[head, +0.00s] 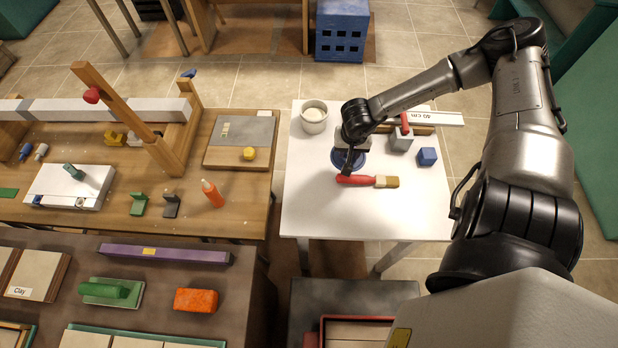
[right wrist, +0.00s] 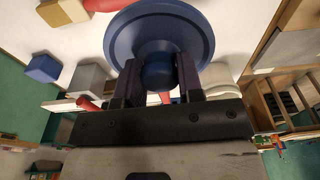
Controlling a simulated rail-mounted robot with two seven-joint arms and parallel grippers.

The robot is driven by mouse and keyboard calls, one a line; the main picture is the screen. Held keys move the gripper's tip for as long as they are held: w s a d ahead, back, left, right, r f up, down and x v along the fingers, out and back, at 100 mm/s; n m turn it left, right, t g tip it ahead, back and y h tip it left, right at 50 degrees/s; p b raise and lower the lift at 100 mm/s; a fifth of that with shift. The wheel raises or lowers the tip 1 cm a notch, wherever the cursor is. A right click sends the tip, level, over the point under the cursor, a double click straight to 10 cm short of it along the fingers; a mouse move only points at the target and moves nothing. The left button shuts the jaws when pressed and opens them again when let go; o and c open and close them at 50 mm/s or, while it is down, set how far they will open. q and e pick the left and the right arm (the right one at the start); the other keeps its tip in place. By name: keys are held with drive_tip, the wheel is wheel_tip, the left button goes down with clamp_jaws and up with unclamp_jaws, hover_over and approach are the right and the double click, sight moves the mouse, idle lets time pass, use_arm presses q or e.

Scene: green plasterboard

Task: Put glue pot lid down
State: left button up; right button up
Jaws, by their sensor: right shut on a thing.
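The glue pot lid (head: 340,163) is a round dark blue disc with a knob; it fills the top middle of the right wrist view (right wrist: 198,30). My right gripper (right wrist: 159,80) is shut on its knob, and in the head view the gripper (head: 351,150) covers part of the lid. The lid is over the white table (head: 310,215), just behind the red-handled brush (head: 357,180); I cannot tell whether it touches the tabletop. The glue pot (head: 314,117), pale and open-topped, stands behind and left of the lid. My left gripper is out of view.
The table's front and left parts are clear. A wooden workbench (head: 240,205) with an orange bottle (head: 213,194) stands left.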

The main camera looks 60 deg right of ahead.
drive_tip(key=shift+s+a+f, duration=0.1)
drive_tip(key=shift+a+f, duration=0.1)
drive_tip(key=shift+a, duration=0.1)
drive_tip(key=shift+w+a+f, duration=0.15)
drive_tip(key=shift+w+f, duration=0.05)
drive_tip(key=shift+w, duration=0.1)
drive_tip(key=b, duration=0.2)
hover_over(311, 168)
drive_tip(key=f, duration=0.6)
drive_tip(key=shift+s+a, duration=0.1)
drive_tip(key=shift+a, duration=0.15)
drive_tip(key=shift+f, duration=2.1)
drive_tip(key=shift+f, duration=0.1)
drive_tip(key=o, duration=0.5)
drive_tip(key=shift+f, duration=0.1)
drive_tip(key=o, duration=0.5)
